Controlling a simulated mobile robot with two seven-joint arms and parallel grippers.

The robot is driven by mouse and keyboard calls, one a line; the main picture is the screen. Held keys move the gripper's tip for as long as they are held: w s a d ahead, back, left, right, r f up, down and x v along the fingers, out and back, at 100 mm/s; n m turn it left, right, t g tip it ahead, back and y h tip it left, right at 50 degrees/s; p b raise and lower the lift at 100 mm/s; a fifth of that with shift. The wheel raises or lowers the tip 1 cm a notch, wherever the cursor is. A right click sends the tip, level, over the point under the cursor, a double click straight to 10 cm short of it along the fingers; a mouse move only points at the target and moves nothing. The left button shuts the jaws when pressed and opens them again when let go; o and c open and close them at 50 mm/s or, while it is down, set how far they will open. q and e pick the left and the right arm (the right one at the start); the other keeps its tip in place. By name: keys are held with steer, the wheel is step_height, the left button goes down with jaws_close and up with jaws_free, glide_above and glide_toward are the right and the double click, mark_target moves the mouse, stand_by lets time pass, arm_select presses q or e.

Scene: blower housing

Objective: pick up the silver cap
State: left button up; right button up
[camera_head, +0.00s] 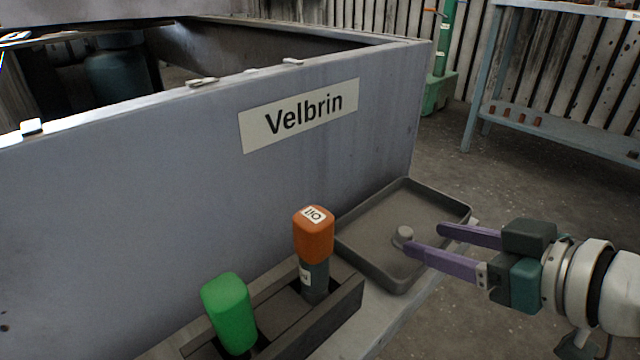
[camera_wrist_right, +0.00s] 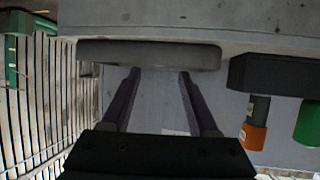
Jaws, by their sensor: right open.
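The silver cap (camera_head: 404,236) is a small round grey piece in the shallow grey tray (camera_head: 445,203) in the head view. My right gripper (camera_head: 424,238) has purple fingers, is open and empty, and comes in from the right over the tray's near right side. One fingertip shows close to the cap in the head view; whether they touch, I cannot tell. In the wrist view the open fingers (camera_wrist_right: 159,72) point at the tray's edge (camera_wrist_right: 150,54), and the cap cannot be made out. My left gripper is not in view.
A dark holder (camera_head: 345,304) left of the tray carries an orange-capped oil bottle (camera_head: 314,234) and a green-topped item (camera_head: 229,312). The large grey housing labelled Velbrin (camera_head: 180,190) rises behind. A blue-grey shelf (camera_head: 560,133) stands at the back right.

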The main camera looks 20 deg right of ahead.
mark_target(408, 233)
steer(key=b+x, duration=0.3)
steer(key=x, duration=0.2)
steer(key=shift+c, duration=0.4)
jaws_close()
